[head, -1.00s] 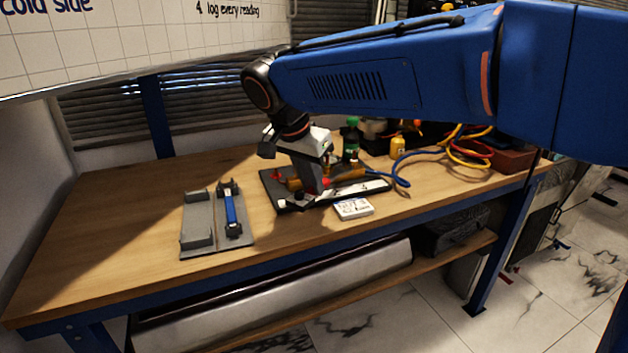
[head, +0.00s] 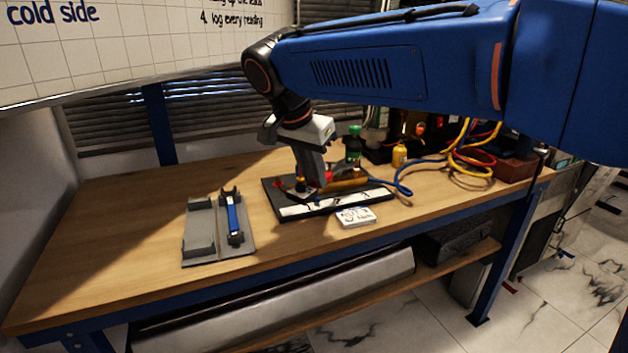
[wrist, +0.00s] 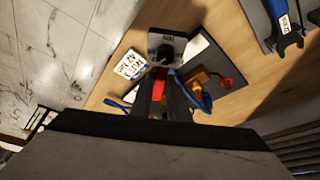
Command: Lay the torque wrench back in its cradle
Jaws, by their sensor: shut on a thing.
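The torque wrench (head: 234,218), with a blue handle, lies lengthwise along the right side of the grey cradle (head: 207,257). It also shows at the top right of the wrist view (wrist: 281,18), where its dark open-jaw end is visible. My gripper (head: 310,183) is well to the right of the wrench, low over a dark board. In the wrist view my gripper (wrist: 166,92) is shut on a red thing (wrist: 158,85). The fingers hide much of the red thing, so I cannot tell its full shape.
The dark board (head: 270,200) carries a white strip and brass fittings. A white card (head: 355,217) lies in front of it. A green-capped bottle (head: 353,143), a yellow bottle (head: 399,155) and coiled hoses (head: 468,157) stand behind and right. The left bench is clear.

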